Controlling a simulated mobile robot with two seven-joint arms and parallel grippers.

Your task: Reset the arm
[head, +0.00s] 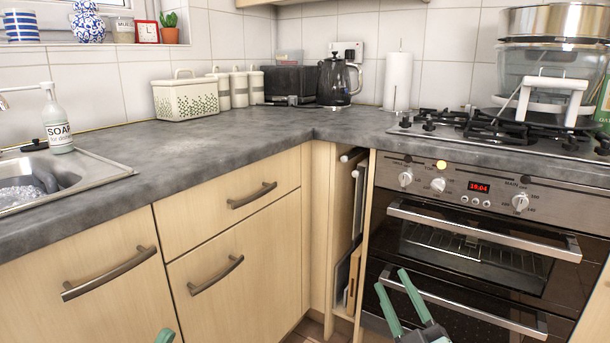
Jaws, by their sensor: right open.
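My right gripper (393,283) shows at the bottom, right of centre, in front of the oven (480,228). Its two green fingers point up and stand apart, with nothing between them. Of my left gripper (165,337) only a green tip shows at the bottom edge, in front of the wooden cabinet (105,285). Whether it is open or shut is hidden, as the rest is below the picture.
The grey worktop (235,140) is largely bare in the middle. A sink (95,168) with a soap bottle (57,125) is at the left. A kettle (335,82) stands in the corner. Cabinet handles (252,195) and oven handles (480,228) stick out. A hob (480,128) is at the right.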

